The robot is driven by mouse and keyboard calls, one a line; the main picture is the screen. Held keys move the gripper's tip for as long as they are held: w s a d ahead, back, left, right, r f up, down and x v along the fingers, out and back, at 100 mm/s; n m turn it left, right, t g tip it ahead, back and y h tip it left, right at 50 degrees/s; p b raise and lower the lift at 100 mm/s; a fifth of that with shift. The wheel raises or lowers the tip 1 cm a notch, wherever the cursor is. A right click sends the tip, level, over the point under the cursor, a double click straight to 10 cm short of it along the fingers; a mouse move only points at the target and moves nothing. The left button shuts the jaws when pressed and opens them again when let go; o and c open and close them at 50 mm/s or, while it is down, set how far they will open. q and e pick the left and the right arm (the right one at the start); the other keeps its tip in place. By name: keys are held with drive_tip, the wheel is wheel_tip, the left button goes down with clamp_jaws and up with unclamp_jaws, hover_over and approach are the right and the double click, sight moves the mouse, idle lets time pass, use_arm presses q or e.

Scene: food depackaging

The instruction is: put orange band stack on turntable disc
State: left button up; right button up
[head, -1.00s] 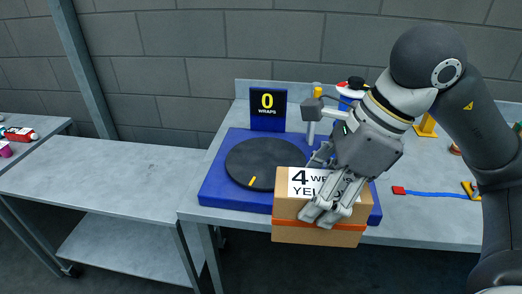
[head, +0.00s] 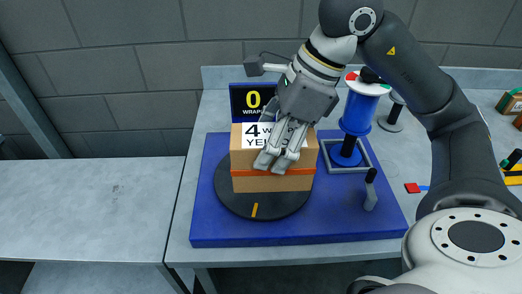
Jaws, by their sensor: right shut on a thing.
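The orange band stack (head: 250,183) is a brown box stack with an orange band around it and a white label reading "4 W... YE...", partly hidden by my gripper. My right gripper (head: 279,160) is shut on its front upper part. The stack appears over the black turntable disc (head: 262,210), covering its middle and back; whether it touches the disc I cannot tell. The disc has a yellow mark at its front and sits on a blue base (head: 345,222). My left gripper is not in view.
A display (head: 253,99) reading "0 WRAPS" stands behind the stack. A blue film roll (head: 357,115) stands right of the disc, with a grey crank handle (head: 370,190) in front of it. A bare grey table (head: 80,205) lies to the left.

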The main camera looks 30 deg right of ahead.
drive_tip(key=w+d+f+p, duration=0.1)
drive_tip(key=w+f, duration=0.2)
drive_tip(key=w+d+f+p, duration=0.1)
drive_tip(key=w+d+f, duration=0.1)
drive_tip(key=w+f, duration=0.1)
drive_tip(key=w+d+f+p, duration=0.1)
drive_tip(key=w+d+f, duration=0.1)
drive_tip(key=w+f, duration=0.2)
drive_tip(key=shift+f, duration=0.7)
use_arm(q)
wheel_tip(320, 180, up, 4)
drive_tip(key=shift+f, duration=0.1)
use_arm(e)
drive_tip(key=shift+s, duration=0.1)
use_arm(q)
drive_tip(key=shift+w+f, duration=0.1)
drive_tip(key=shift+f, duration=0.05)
use_arm(e)
drive_tip(key=shift+f, duration=0.15)
drive_tip(key=shift+f, duration=0.15)
drive_tip(key=o, duration=1.4)
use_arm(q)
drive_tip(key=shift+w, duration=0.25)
